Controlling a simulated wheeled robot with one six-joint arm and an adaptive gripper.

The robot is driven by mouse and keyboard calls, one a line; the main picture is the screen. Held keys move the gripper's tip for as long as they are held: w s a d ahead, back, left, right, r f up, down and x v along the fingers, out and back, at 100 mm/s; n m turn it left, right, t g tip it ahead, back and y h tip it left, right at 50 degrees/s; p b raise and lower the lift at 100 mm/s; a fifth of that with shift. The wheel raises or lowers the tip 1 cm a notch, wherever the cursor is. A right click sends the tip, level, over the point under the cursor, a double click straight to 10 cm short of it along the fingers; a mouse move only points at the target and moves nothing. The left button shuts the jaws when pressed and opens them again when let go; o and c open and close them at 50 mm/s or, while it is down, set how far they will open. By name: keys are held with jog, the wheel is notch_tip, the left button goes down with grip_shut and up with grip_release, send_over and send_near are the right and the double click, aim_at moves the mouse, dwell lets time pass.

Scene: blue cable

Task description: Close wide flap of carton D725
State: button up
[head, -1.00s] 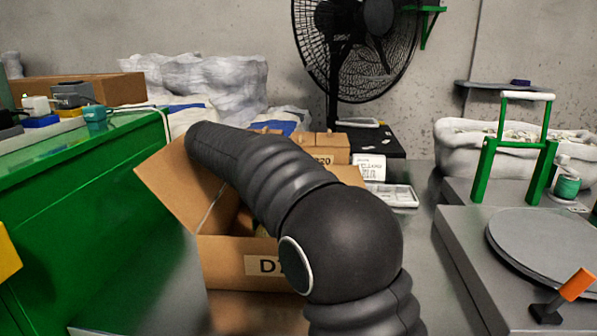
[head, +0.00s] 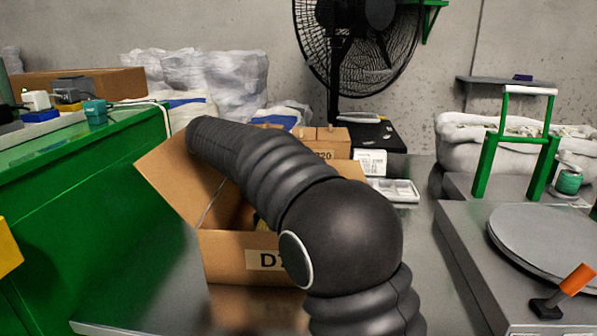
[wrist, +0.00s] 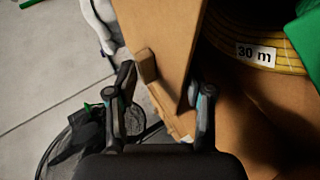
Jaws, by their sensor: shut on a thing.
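The open carton (head: 225,262) stands on the table behind my arm in the head view; its label reads "D7" and the rest is covered. A flap (head: 178,178) leans outward at its left. In the wrist view my gripper (wrist: 162,83) has one finger on each side of a cardboard panel (wrist: 165,28) and is shut on it. This panel looks like a carton flap; I cannot tell which one. A yellow coil (wrist: 262,25) marked "30 m" lies in the carton, right of the panel. My arm hides the gripper and the carton's far side in the head view.
A green cabinet (head: 95,215) stands close on the left. Behind the carton are another box (head: 322,145) marked "20", a white tray (head: 397,190) and a black fan (head: 355,55). At right are a grey scale (head: 550,245) and a green-framed handle (head: 487,165).

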notch_tip(320, 180, up, 10)
jog(key=shift+f, duration=0.15)
dwell(0.3)
dwell(0.4)
